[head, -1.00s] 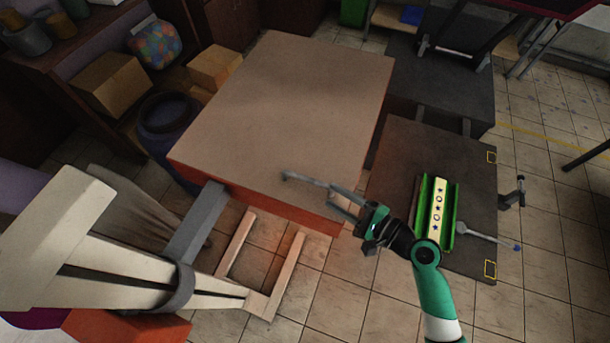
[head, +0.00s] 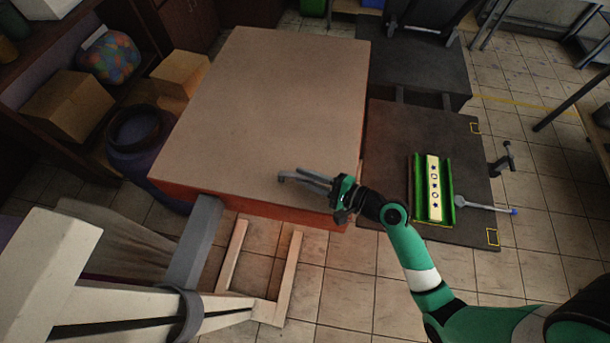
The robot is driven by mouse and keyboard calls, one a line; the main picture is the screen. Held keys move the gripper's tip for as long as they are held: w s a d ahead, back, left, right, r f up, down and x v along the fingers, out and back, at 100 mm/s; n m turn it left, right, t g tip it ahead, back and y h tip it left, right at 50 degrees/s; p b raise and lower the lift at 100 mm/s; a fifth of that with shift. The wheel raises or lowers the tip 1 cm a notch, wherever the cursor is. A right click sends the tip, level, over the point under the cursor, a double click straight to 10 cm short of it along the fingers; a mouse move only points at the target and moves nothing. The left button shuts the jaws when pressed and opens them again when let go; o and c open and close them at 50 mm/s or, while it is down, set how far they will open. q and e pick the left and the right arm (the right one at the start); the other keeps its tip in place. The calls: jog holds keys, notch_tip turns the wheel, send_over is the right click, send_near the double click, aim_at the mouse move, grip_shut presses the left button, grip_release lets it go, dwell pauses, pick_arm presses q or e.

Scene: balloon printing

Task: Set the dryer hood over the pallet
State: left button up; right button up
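The dryer hood appears to be the large box with a tan top (head: 270,100) and orange-red sides, carried by a grey arm (head: 196,245) on a pale stand at lower left. The pallet appears to be the dark board (head: 398,135) with yellow corner marks, just right of the hood. The hood stands beside it, not over it. My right gripper (head: 287,178) is at the hood's near right edge, its fingers seen over the tan top. I cannot tell whether they touch it or how far apart they are. My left gripper is out of view.
On the dark board lie a green channel (head: 448,190) holding a pale strip with stars (head: 434,185), and a blue-tipped stick (head: 485,206). A darker platform (head: 430,68) stands behind. Cardboard boxes (head: 65,105) and a dark barrel (head: 140,140) crowd the left.

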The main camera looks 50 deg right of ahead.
grip_shut()
dwell(1.1)
